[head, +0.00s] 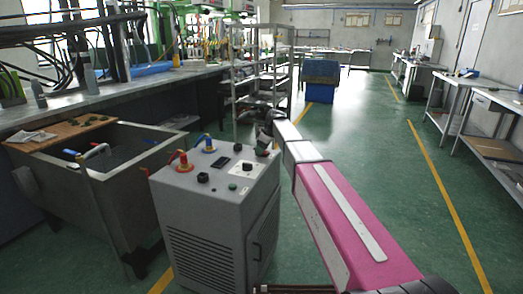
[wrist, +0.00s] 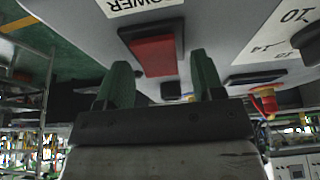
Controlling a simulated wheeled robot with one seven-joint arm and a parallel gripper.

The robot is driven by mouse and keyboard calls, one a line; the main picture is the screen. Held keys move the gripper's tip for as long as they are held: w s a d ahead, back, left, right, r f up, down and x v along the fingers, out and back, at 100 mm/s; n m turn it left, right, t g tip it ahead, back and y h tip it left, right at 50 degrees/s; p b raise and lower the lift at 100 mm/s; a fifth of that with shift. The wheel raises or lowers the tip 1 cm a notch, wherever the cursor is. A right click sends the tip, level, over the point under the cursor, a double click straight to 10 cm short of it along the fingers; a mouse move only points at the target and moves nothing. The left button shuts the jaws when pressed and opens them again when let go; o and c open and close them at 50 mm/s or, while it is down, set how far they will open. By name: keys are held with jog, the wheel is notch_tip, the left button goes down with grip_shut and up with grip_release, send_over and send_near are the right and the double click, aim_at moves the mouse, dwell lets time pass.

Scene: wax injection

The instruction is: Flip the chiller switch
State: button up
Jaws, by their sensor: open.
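The grey chiller (head: 212,235) stands on the floor in the middle of the head view, with knobs, a small display and red and blue hose fittings on its top. In the wrist view its red rocker switch (wrist: 155,55) sits in a black frame beside an upside-down POWER label (wrist: 140,4). My gripper (wrist: 160,62) is open and empty, its two green fingers apart on either side of the switch's near part. I cannot tell whether a finger touches it. In the head view my gripper (head: 266,140) is at the chiller's far right corner, small and dark; the switch is hard to make out there.
A metal tank (head: 150,165) with a wooden board (head: 60,132) stands left of the chiller. A long workbench (head: 130,90) and a metal shelf rack (head: 270,65) lie beyond. The green floor to the right is clear, up to benches (head: 480,100) along the right wall.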

jog(key=shift+f, duration=0.15)
jog(key=shift+c, duration=0.3)
jog(key=c, duration=0.9)
jog(key=shift+w+a+g+h, duration=0.15)
jog(key=shift+a+g+h, duration=0.05)
jog(key=shift+h, duration=0.35)
jog(key=shift+w+a+g+h, duration=0.1)
jog(key=shift+a+g+h, duration=0.1)
jog(key=shift+h, duration=0.35)
jog(key=shift+o, duration=0.2)
jog(key=shift+s+f+g+h, duration=0.15)
jog(key=shift+g+h, duration=0.25)
jog(key=shift+h, duration=0.7)
jog(key=o, duration=0.9)
notch_tip(320, 180, up, 11)
jog(key=shift+f, duration=0.15)
